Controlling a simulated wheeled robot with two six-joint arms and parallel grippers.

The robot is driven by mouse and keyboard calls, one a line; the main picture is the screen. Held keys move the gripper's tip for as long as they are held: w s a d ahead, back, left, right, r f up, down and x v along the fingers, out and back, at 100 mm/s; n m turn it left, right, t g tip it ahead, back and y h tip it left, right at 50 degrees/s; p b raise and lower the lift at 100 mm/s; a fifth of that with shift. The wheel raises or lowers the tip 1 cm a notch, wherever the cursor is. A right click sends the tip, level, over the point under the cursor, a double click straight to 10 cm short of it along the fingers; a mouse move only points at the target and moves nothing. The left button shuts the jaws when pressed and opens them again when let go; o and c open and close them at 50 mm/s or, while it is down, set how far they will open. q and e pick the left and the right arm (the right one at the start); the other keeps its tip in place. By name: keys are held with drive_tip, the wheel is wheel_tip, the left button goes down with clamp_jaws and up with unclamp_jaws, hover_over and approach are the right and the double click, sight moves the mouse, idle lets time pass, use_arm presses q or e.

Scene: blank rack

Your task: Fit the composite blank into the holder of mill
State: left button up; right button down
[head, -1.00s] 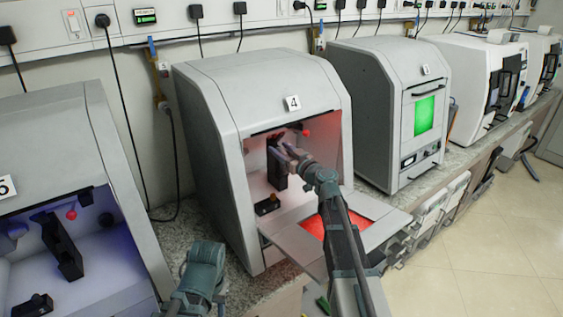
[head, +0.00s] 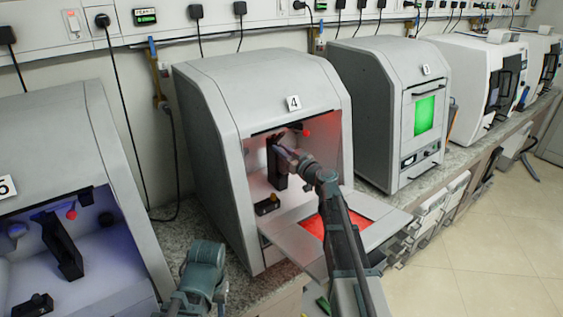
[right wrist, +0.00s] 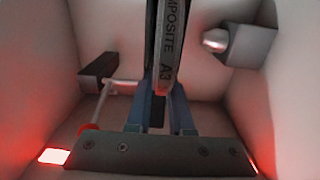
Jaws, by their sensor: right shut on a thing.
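Mill 4 (head: 215,100) stands open in the middle of the head view, its front door folded down. My right gripper (head: 281,155) is inside its chamber at the upper part of the black upright holder (head: 277,176). In the right wrist view my right gripper (right wrist: 160,103) is shut on the composite blank (right wrist: 169,45), a grey bar lettered "MPOSITE A3". The blank runs up out of the top of that view. Whether it is seated in the holder I cannot tell; the gripper hides the contact. My left arm shows at the lower left, but its gripper is not visible.
The lowered door (head: 365,240) has a red-lit window below my right arm. A red knob (head: 307,132) hangs inside the chamber, and a small black block (head: 267,205) sits on its floor. A spindle (right wrist: 215,40) juts from the wall. Another open mill (head: 75,120) stands left.

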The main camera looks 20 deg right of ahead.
drive_tip(key=shift+r, duration=0.15)
idle(0.8)
drive_tip(key=shift+s+d+r+p, duration=0.25)
drive_tip(key=shift+s+r+p, duration=0.55)
drive_tip(key=shift+p, duration=0.2)
drive_tip(key=s+d+r+p, duration=0.4)
drive_tip(key=s+r+p, duration=0.2)
drive_tip(key=s, duration=0.5)
drive_tip(key=shift+s+d, duration=0.15)
drive_tip(key=shift+s, duration=0.15)
drive_tip(key=shift+r, duration=0.15)
